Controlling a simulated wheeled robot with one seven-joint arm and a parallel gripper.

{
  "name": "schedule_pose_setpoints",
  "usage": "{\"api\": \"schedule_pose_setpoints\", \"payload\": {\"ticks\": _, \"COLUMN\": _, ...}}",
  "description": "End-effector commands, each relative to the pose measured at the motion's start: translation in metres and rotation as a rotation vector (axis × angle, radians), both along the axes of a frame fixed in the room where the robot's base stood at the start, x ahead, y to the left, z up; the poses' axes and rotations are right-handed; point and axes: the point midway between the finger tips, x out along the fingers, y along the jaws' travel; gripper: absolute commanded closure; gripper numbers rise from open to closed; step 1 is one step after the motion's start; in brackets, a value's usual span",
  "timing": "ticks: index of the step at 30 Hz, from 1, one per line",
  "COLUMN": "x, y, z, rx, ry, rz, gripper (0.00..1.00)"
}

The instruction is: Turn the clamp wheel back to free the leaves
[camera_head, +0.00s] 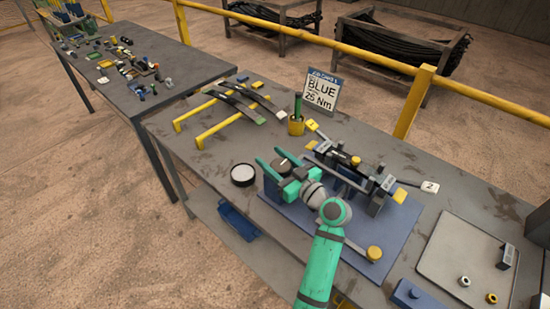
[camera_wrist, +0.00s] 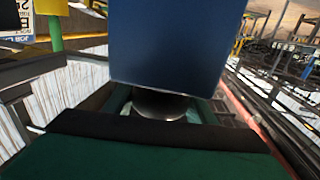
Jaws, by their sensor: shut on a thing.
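The spring fixture (camera_head: 350,170) stands on a blue base plate (camera_head: 330,240) on the near bench, with dark bars and numbered tags 1 and 2. My green gripper (camera_head: 272,158) is at the left end of the fixture. Its fingers lie on either side of a dark round piece (camera_head: 284,161) that looks like the clamp wheel, and the jaws are shut on it. In the wrist view a grey round part (camera_wrist: 160,104) shows between the fingers, largely hidden by a blue block (camera_wrist: 178,45). The leaves in the fixture are hard to tell apart.
Loose dark leaves (camera_head: 238,102) lie across yellow rails (camera_head: 212,131) behind. A round tin (camera_head: 243,174) stands left of the base plate. A grey tray (camera_head: 450,262) is at right.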

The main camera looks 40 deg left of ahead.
Motion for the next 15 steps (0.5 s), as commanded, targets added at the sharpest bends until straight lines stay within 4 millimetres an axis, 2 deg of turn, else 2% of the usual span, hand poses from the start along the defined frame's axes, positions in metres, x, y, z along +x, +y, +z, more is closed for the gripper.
{"api": "schedule_pose_setpoints", "payload": {"ticks": 6, "x": -0.0035, "y": 0.0003, "z": -0.0002, "rx": -0.001, "ry": 0.001, "rz": 0.109, "gripper": 0.72}}
{"api": "schedule_pose_setpoints", "payload": {"ticks": 15, "x": -0.0067, "y": 0.0008, "z": -0.0008, "rx": -0.001, "ry": 0.002, "rz": 0.172, "gripper": 0.72}}
